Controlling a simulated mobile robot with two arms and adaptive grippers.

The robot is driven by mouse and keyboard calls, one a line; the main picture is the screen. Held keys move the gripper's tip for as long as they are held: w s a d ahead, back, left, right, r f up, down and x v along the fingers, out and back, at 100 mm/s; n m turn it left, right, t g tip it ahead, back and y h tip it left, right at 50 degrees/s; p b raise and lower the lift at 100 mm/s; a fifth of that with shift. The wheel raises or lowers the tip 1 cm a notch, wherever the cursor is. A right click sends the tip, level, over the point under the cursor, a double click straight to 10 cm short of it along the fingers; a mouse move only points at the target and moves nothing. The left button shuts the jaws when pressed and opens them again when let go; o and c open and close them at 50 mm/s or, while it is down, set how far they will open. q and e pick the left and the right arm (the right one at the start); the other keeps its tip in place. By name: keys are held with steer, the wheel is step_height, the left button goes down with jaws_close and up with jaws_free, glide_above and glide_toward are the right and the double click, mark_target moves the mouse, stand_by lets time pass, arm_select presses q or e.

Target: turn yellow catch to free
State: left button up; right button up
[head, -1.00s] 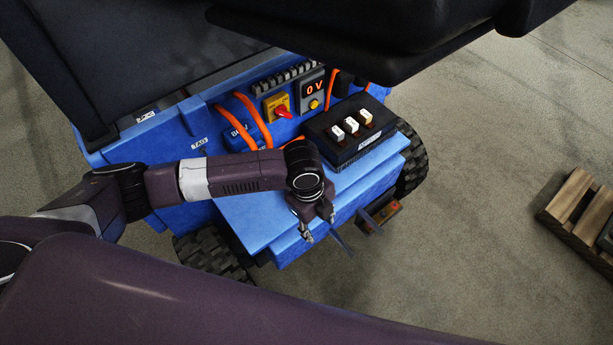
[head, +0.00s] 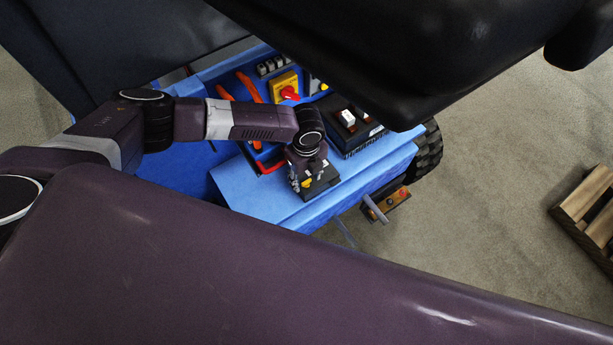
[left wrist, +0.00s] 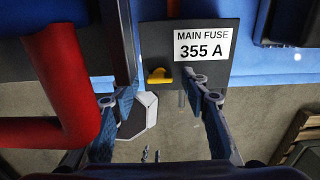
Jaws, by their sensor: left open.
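The yellow catch (left wrist: 159,76) sits at the lower edge of a dark panel (left wrist: 225,66) labelled "MAIN FUSE 355 A". Its nose points to the right in the left wrist view. In the head view a small yellow bit of the catch (head: 306,184) shows beside the dark block. My left gripper (left wrist: 163,97) is open, with one finger on either side of the catch in the left wrist view; I see no contact. In the head view my left gripper (head: 303,179) is over the dark block on the blue ledge. My right gripper is not in view.
A thick red bar (left wrist: 62,88) stands close left of the left finger. A pallet (head: 587,205) lies at right.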

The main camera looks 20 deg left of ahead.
arm_select(q)
steer(key=c, duration=0.8)
jaws_close()
steer(key=shift+n+p, duration=0.35)
steer(key=shift+n, duration=0.05)
steer(key=n+p, duration=0.2)
steer(key=n, duration=0.2)
steer(key=shift+r+n+p, duration=0.15)
steer(key=shift+n+p, duration=0.2)
steer(key=shift+n, duration=0.05)
steer(key=n+p, duration=0.2)
steer(key=n, duration=0.3)
steer(key=shift+p, duration=0.4)
steer(key=n+p, duration=0.2)
steer(key=n, duration=0.3)
steer(key=shift+n, duration=0.4)
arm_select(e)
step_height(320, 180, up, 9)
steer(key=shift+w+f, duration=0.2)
